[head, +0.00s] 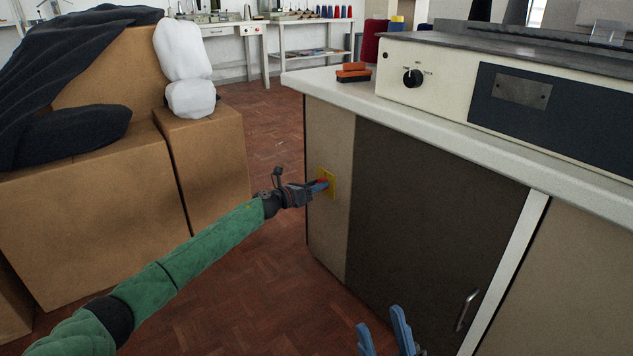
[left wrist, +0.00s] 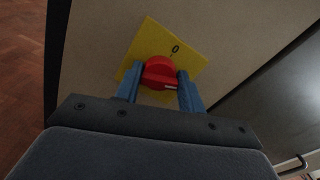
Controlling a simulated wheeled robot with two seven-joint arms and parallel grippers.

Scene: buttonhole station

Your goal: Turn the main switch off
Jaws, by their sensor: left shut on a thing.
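The main switch is a red rotary knob (left wrist: 158,73) on a yellow square plate (left wrist: 188,58). The plate is on the light end panel of the cabinet and also shows in the head view (head: 332,184). A black "0" is printed near the plate's upper corner in the left wrist view. The knob's white mark points to the right, not at the "0". My left gripper (head: 319,185) is shut on the knob, with one blue finger on each side of it. My right gripper (head: 385,335) is open and empty at the bottom of the head view, in front of the cabinet.
A dark cabinet door (head: 425,215) with a metal handle (head: 467,310) is right of the switch. A cream machine with a black dial (head: 412,78) stands on the white countertop (head: 340,85). Cardboard boxes (head: 85,215) stand at the left. The parquet floor (head: 270,270) between is clear.

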